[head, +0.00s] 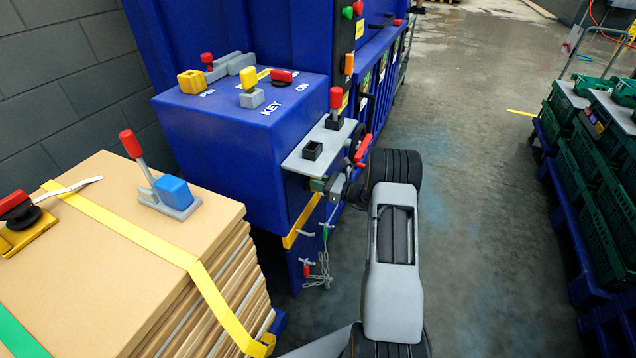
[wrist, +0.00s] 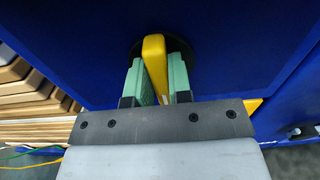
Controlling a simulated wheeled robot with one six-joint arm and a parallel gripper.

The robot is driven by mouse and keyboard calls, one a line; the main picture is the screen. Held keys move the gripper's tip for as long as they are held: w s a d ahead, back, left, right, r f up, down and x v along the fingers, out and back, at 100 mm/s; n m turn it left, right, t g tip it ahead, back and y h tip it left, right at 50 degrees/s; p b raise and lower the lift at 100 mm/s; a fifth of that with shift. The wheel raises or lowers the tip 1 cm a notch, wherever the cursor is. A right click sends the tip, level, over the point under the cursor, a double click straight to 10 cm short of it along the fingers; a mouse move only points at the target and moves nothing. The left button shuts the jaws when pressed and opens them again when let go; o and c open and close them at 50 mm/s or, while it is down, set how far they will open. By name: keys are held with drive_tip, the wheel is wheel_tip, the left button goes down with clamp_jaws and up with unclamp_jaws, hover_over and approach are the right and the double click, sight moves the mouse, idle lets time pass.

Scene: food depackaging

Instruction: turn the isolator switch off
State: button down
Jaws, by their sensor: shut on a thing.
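In the wrist view a yellow switch handle (wrist: 154,62) stands out from a round black base (wrist: 188,47) on a blue panel. It looks like the isolator switch and is nearly upright in that picture, leaning slightly. My gripper (wrist: 158,78) has its two green fingers on either side of the handle and is shut on it. In the head view my gripper (head: 318,185) is at the side of the blue box (head: 225,130), below a grey shelf. The yellow handle is hidden there, and no on or off marking shows near it.
The grey shelf (head: 305,165) with a red-knobbed lever (head: 335,98) overhangs my gripper. A red handle (head: 362,148) is close to my wrist. Chains (head: 322,270) hang below. Strapped boards (head: 130,235) stand at left; green crates (head: 590,170) stand at right. The floor between is clear.

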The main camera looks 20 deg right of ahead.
drive_tip(key=shift+f, duration=0.1)
drive_tip(key=n+b, duration=0.3)
drive_tip(key=b, duration=0.2)
drive_tip(key=shift+a+f+n, duration=0.1)
drive_tip(key=shift+f+n, duration=0.1)
drive_tip(key=shift+n, duration=0.2)
drive_tip(key=n+b, duration=0.2)
drive_tip(key=b, duration=0.1)
drive_tip(key=n+b, duration=0.3)
drive_tip(key=b, duration=0.1)
drive_tip(key=shift+s+a+f+n, duration=0.1)
drive_tip(key=shift+s+f+n, duration=0.1)
drive_tip(key=shift+n, duration=0.1)
drive_tip(key=n+b, duration=0.5)
drive_tip(key=b, duration=0.3)
drive_tip(key=shift+f, duration=0.15)
drive_tip(key=n+b, duration=0.2)
drive_tip(key=b, duration=0.1)
drive_tip(key=shift+a, duration=0.1)
drive_tip(key=shift+n+b, duration=0.6)
drive_tip(key=shift+b, duration=0.45)
drive_tip(key=shift+r+n, duration=0.2)
drive_tip(key=shift+n, duration=0.1)
drive_tip(key=c, duration=1)
unclamp_jaws()
drive_tip(key=shift+c, duration=0.2)
